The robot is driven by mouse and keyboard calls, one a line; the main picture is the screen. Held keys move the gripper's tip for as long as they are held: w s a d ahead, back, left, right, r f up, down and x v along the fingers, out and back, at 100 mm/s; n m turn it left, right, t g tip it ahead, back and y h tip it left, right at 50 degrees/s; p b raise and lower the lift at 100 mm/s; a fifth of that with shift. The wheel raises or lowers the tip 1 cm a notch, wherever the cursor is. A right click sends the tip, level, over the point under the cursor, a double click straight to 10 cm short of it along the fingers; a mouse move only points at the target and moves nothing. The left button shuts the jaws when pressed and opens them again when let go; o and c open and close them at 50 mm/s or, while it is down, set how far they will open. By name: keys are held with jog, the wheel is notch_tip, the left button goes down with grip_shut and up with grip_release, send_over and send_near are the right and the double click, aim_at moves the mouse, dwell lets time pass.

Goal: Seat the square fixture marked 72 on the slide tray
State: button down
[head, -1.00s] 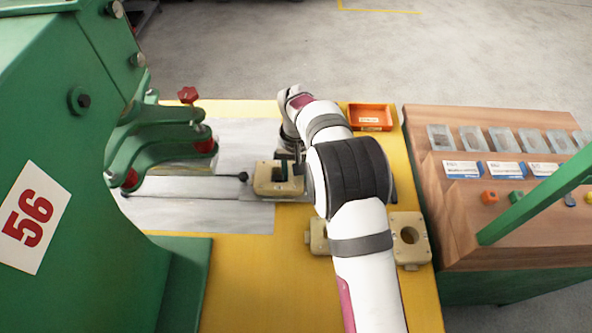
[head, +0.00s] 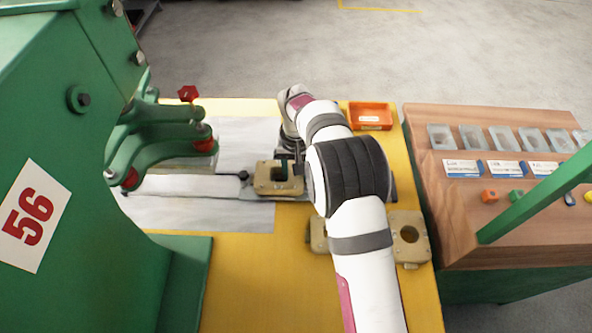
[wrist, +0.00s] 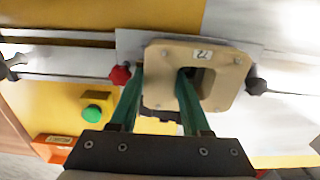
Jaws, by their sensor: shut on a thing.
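The square fixture marked 72 is a beige block with a central opening; it shows in the wrist view (wrist: 222,62) and in the head view (head: 265,186). My gripper (wrist: 160,78) is shut on one wall of it, with one green finger in the opening and the other outside. The slide tray (wrist: 130,42) is a grey plate under the fixture, with a red knob (wrist: 120,75) and a black knob (wrist: 256,86) by its edges. The fixture overlaps the tray and looks roughly square to it. I cannot tell whether it touches the tray.
Two more beige fixtures (head: 411,253) lie at the table's right, partly behind my arm. An orange bin (head: 370,115) stands at the back right. The green press (head: 165,150) with clamp arms stands left. A green button (wrist: 92,113) shows in the wrist view.

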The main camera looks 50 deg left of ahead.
jog(key=shift+f, duration=0.35)
jog(key=shift+c, duration=1.4)
grip_release()
jog(key=c, duration=0.4)
jog(key=shift+r, duration=3.55)
jog(key=shift+c, duration=0.2)
